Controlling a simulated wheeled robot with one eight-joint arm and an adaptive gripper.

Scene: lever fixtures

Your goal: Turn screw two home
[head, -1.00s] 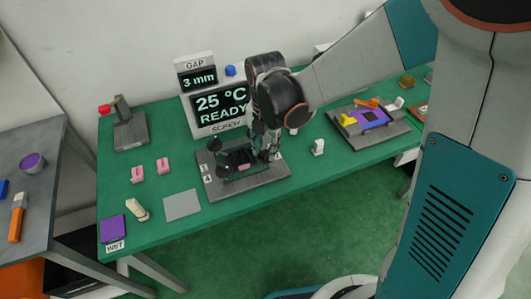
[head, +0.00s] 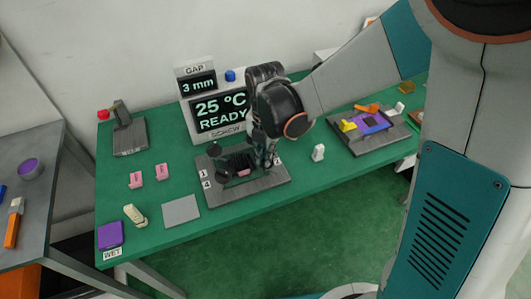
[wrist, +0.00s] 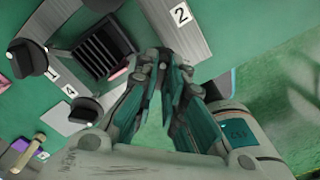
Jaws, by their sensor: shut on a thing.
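The dark fixture plate (head: 250,193) lies on the green table with a black ribbed block at its middle. Dark screw knobs stand at its left end; in the wrist view one is beside label 1 (wrist: 52,72) and another (wrist: 85,108) beside label 4. Label 2 (wrist: 180,14) shows on the plate's right end. My gripper (head: 265,161) is down at that end; its fingers (wrist: 165,65) are closed near label 2. The knob between them, taken as screw two, is hidden by the fingers. A pink piece (head: 243,172) lies by the block.
The display (head: 221,110) behind reads 25 °C READY, with GAP 3 mm above. A small white piece (head: 318,152) stands right of the plate, close to my gripper. Two pink pieces and a grey square (head: 181,210) lie left. Another fixture (head: 368,128) is farther right.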

